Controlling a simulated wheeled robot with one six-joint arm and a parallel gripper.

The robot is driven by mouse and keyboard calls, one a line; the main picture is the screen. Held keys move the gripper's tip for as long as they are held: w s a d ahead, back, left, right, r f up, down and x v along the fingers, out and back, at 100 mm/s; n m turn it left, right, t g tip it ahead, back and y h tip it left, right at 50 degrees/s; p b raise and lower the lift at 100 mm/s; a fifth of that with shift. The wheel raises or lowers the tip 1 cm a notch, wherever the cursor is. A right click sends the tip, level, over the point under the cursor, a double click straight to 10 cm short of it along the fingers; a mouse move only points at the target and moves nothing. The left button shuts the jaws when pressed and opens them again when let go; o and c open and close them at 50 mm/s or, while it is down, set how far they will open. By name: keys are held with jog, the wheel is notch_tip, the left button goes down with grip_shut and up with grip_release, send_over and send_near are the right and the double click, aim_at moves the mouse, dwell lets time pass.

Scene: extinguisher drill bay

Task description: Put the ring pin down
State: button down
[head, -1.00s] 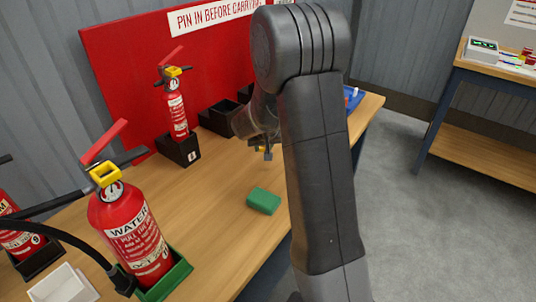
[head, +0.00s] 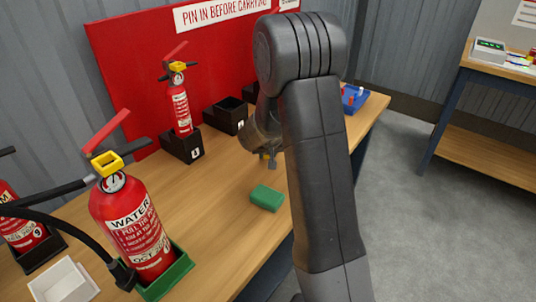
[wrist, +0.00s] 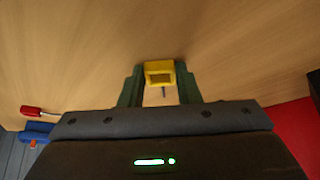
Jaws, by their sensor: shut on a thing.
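The ring pin (wrist: 159,68) is a yellow square ring with a thin dark pin. In the wrist view it sits between the two dark green fingertips of my gripper (wrist: 160,82), which is shut on it. Bare wood table (wrist: 230,40) lies below it; whether it touches the wood I cannot tell. In the head view my gripper (head: 271,161) is low over the table behind a green block (head: 267,198), largely hidden by my arm. Only a speck of yellow shows there.
A red water extinguisher (head: 135,225) stands in a green holder at front left, another extinguisher (head: 180,110) in a black holder farther back. An empty black box (head: 226,116) and a blue tray (head: 353,99) are at the back. A white tray (head: 62,283) is at front left.

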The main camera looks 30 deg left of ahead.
jog(key=shift+s+d+f, duration=0.2)
jog(key=shift+f, duration=0.35)
jog(key=c, duration=1.3)
grip_release()
jog(key=shift+f, duration=0.1)
jog(key=shift+o, duration=1.1)
jog(key=shift+s, duration=0.15)
jog(key=shift+w+r+p, duration=0.25)
jog(key=shift+r+p, duration=0.5)
jog(key=shift+p, duration=0.2)
jog(key=v, duration=1.2)
jog(key=shift+a, duration=0.2)
jog(key=shift+w, duration=0.1)
jog(key=x, duration=1.2)
jog(key=shift+f+b, duration=0.15)
jog(key=shift+b, duration=0.25)
